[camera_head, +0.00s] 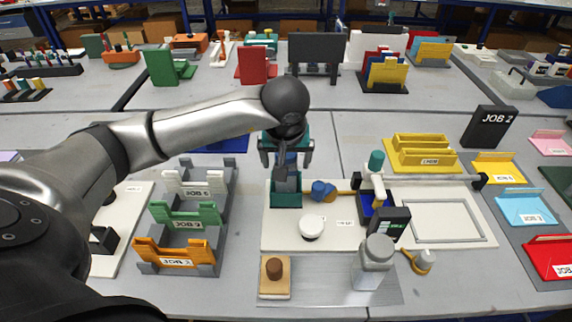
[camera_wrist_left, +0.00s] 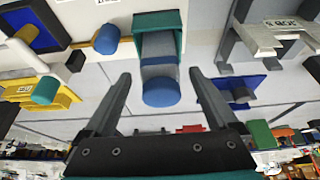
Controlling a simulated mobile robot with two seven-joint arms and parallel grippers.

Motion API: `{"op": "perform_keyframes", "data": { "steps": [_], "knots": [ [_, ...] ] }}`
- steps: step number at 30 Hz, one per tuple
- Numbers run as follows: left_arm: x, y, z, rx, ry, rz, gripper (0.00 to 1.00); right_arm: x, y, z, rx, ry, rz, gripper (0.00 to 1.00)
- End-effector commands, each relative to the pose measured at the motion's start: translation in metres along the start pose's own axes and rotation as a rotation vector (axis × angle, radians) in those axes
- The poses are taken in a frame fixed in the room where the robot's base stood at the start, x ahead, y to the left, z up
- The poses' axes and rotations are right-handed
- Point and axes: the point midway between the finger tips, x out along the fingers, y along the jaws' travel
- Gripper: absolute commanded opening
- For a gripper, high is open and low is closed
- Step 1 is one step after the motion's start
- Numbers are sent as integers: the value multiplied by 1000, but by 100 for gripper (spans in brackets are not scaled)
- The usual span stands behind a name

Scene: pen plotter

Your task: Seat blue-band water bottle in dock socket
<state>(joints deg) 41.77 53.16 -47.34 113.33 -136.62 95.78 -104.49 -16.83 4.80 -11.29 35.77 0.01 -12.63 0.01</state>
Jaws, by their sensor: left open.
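The dock socket is a teal open box (camera_head: 286,201) on the white board, and its wall also shows in the left wrist view (camera_wrist_left: 158,20). A grey bottle with a blue band and blue top (camera_wrist_left: 160,72) stands in it, seemingly upright; in the head view its grey body (camera_head: 286,180) shows just above the socket. How deep it sits cannot be told. My left gripper (camera_head: 286,150) is open above the socket. In the left wrist view its fingers (camera_wrist_left: 160,80) are spread on both sides of the bottle, with visible gaps. My right gripper is not seen.
On the board, a blue cup-like part (camera_head: 321,191) and a white round knob (camera_head: 311,227) lie right of the socket. A clear grey-lidded jar (camera_head: 374,265) stands at the front. Job trays (camera_head: 186,215) stand left of the board; a yellow tray (camera_head: 421,153) is behind right.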

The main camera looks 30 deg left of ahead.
Motion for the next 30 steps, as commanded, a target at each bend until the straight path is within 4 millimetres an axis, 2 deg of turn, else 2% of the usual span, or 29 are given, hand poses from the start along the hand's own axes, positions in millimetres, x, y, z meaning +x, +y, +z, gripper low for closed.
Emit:
{"op": "perform_keyframes", "data": {
  "steps": [1, 3, 10, 15, 30],
  "knots": [
    [-14, 0, -2, 1, 4, 2, 92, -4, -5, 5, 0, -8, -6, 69],
    [-29, 0, -2, 2, 4, 1, 92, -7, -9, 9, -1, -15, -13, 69],
    [-62, 1, -1, 0, 1, 2, 92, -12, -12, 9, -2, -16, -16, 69],
    [-69, 0, 0, 0, 0, 0, 92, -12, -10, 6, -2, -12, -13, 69],
    [-68, 0, 0, -1, -1, 0, 92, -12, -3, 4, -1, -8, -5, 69]
  ]
}}
